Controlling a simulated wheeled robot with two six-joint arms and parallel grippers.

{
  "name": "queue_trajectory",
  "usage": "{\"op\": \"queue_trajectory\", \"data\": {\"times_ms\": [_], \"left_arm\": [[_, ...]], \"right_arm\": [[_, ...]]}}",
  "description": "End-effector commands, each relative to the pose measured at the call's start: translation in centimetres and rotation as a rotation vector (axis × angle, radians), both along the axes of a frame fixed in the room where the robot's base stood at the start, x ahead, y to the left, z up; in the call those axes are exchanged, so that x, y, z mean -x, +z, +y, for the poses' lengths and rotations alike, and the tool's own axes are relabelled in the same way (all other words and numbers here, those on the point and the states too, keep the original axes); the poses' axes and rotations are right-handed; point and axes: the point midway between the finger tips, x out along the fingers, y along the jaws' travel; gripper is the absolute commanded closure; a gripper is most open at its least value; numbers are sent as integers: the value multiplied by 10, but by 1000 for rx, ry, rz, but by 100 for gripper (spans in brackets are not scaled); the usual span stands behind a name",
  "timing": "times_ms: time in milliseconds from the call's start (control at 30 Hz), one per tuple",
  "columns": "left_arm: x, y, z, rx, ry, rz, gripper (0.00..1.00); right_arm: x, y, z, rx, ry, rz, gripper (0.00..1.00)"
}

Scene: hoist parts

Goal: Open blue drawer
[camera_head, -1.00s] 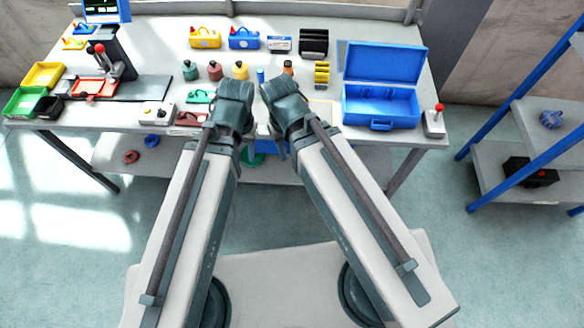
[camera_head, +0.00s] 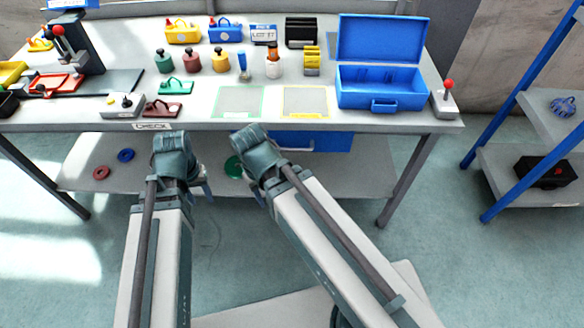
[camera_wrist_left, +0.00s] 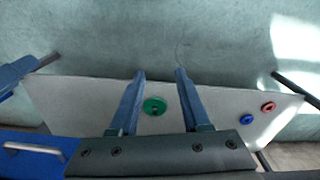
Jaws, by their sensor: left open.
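The blue drawer (camera_head: 330,141) hangs under the front edge of the workbench, right of centre, and looks shut. My right arm partly covers its left side. In the left wrist view its blue front (camera_wrist_left: 50,158) with a pale bar handle (camera_wrist_left: 34,148) shows at the lower left. My left gripper (camera_head: 204,187) is below the bench edge, to the left of the drawer and apart from it. In the left wrist view its two fingers (camera_wrist_left: 160,73) are spread with nothing between them. My right wrist is in front of the drawer's left end; its fingers are hidden in the head view.
The workbench top (camera_head: 200,112) holds bottles, small cases and an open blue toolbox (camera_head: 380,85). A lower shelf (camera_head: 330,175) carries a green ring (camera_head: 233,167), a red ring (camera_head: 101,173) and a blue ring (camera_head: 126,155). A blue-framed rack (camera_head: 500,150) stands at the right.

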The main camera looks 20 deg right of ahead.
Motion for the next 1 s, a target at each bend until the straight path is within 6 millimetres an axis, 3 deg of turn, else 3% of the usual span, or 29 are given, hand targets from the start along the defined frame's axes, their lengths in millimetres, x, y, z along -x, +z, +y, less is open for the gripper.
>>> {"op": "queue_trajectory", "data": {"times_ms": [33, 100, 267, 400, 567, 700, 900, 1000], "left_arm": [[-3, -35, 2, 17, 20, -2, 53], [-8, -57, 3, 47, 48, -6, 53], [-19, -100, -5, 158, 129, -7, 53], [-35, -126, -31, 349, 238, 15, 53], [-55, -104, -81, 651, 377, 90, 53], [-71, -63, -119, 911, 476, 194, 53], [-86, -4, -149, 1198, 564, 351, 53], [-90, 13, -155, 1275, 582, 401, 53]], "right_arm": [[0, -35, 0, 1, 0, 0, 50], [0, -57, 0, 1, 0, 0, 50], [0, -103, 0, 2, 1, -1, 50], [0, -139, -1, 3, 1, -1, 50], [0, -149, -1, 4, 1, -1, 50], [0, -149, -1, 4, 1, -1, 50], [0, -148, -1, 4, 1, -1, 50], [0, -148, -1, 4, 1, -1, 50]]}}
